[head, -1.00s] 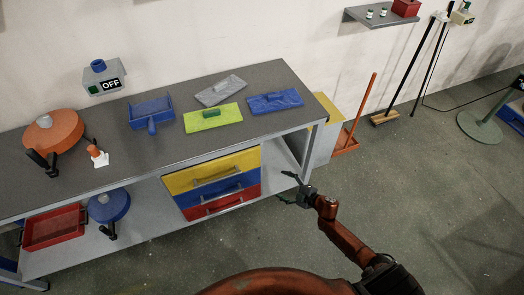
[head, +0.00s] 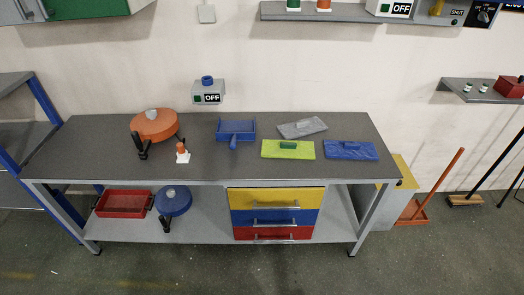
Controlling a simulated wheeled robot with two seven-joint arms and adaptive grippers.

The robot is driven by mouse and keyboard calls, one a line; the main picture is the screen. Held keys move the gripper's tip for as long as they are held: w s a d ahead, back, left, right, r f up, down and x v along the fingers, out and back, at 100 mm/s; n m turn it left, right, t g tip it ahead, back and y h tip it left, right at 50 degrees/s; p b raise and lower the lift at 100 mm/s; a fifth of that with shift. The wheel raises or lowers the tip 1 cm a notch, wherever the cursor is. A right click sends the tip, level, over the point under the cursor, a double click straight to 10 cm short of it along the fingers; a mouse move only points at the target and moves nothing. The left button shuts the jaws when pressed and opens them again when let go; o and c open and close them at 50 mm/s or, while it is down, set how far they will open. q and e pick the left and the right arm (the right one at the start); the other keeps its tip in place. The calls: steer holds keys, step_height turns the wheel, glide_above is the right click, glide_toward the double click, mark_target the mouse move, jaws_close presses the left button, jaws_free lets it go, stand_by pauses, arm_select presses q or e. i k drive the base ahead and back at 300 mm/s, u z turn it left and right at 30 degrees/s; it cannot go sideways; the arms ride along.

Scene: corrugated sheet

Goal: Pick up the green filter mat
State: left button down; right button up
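The green filter mat (head: 272,149), as I take it, is a flat lime-green rectangle with a darker green block on top. It lies flat on the grey workbench top (head: 330,175), right of the middle. A grey mat (head: 315,125) lies just behind it and a blue mat (head: 351,150) to its right, each with a block on top. A blue dustpan-like tray (head: 236,129) lies to its left. Neither of my grippers shows in the head view.
An orange round pan-like object (head: 154,125) and a small orange-and-white item (head: 182,153) stand on the bench's left. Drawers (head: 277,196) sit below the green mat. A yellow-topped cabinet (head: 405,170) stands at the bench's right end. The floor in front is clear.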

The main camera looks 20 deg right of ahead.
mark_target(270, 148)
steer(key=u, duration=0.6)
steer(key=i, duration=1.95)
steer(key=z, duration=1.75)
